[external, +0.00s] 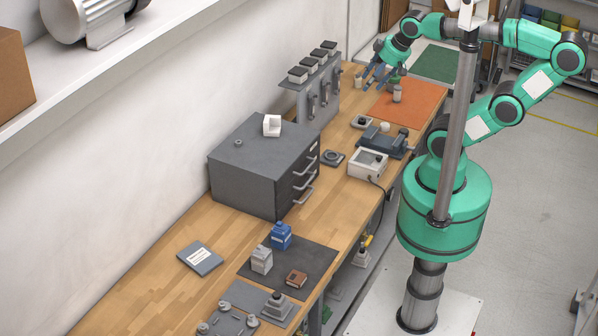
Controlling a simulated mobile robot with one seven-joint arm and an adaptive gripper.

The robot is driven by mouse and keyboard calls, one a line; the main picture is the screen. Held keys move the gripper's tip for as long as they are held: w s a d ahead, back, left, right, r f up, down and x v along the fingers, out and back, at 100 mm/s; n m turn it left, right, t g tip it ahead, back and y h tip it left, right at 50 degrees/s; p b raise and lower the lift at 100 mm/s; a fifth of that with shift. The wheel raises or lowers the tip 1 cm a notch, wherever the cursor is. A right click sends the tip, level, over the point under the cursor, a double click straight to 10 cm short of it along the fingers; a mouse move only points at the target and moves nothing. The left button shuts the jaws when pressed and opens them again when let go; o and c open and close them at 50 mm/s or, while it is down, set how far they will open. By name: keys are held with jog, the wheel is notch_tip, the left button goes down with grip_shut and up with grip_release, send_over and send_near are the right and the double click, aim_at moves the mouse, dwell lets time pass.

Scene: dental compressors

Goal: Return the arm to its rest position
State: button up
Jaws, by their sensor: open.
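My gripper (374,72) is at the end of my green arm, over the far end of the wooden workbench. Its blue-grey fingers are spread apart and point down and to the left. No object shows between them. They are near the orange mat (424,97) and a small green-and-grey part (394,83). A grey cylindrical part (397,94) stands on the mat just in front. My arm reaches back from its green base at the right, bent high at the elbow. The exact gap between the fingers and the bench is hard to tell.
A rack with dark-topped blocks (311,72) stands left of my gripper. A grey drawer cabinet (240,165), a white-topped box (367,163) and a dark vise-like device (384,140) sit on the bench (150,272). A grey pole crosses before my arm.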

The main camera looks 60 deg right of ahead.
notch_tip(320, 180, down, 15)
jog(key=b, duration=1.4)
